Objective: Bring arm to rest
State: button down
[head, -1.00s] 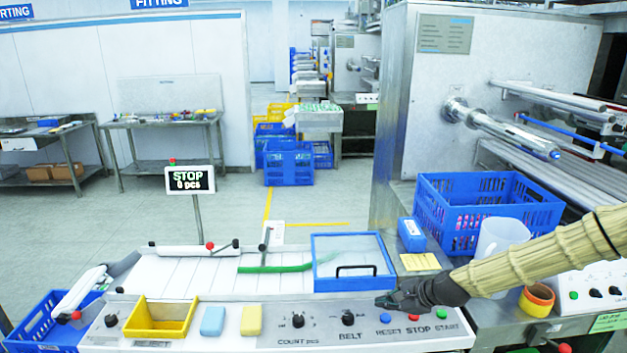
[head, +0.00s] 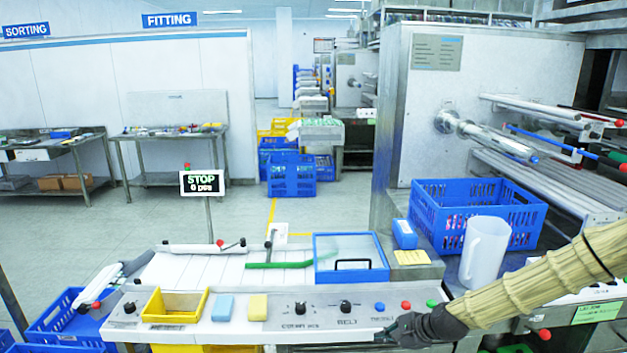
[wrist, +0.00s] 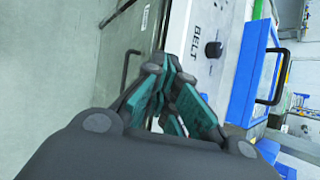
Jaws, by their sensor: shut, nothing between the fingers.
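My gripper (head: 392,331) is in front of the dosing machine's control panel (head: 262,317), below the blue RESET button (head: 380,306) and the red button (head: 406,305). Its fingers are closed together with nothing between them. In the wrist view the gripper (wrist: 175,85) shows its teal finger pads close together, near the panel's edge and the BELT knob (wrist: 213,49). My sleeved arm reaches in from the right edge. The display (head: 202,183) reads STOP and 0 pcs.
A clear lid with a blue frame (head: 317,260) covers part of the machine. A yellow tray (head: 175,305) and two sponges sit on the panel. A white jug (head: 484,252) and a blue crate (head: 427,212) stand at the right, close to my arm. Open floor lies behind.

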jog(key=s+a+f+n+g+h+b, duration=0.15)
jog(key=s+f+n, duration=0.25)
jog(key=s+f, duration=0.6)
jog(key=s+a+f+n+g+h, duration=0.1)
jog(key=s+a+f+n+g, duration=0.15)
jog(key=s+f, duration=0.65)
jog(key=s+d+f+n+h, duration=0.1)
jog(key=s+d+n, duration=0.1)
jog(key=s, duration=0.6)
jog(key=s+d+f+n+g+h+b, duration=0.1)
jog(key=s+n, duration=0.3)
jog(key=s, duration=0.5)
jog(key=s+d+f+n+g+h, duration=0.1)
jog(key=s+d+f+n, duration=0.1)
jog(key=s, duration=0.7)
jog(key=shift+d+n, duration=0.8)
jog(key=shift+n, duration=0.25)
jog(key=shift+f+h, duration=0.1)
jog(key=shift+h, duration=0.15)
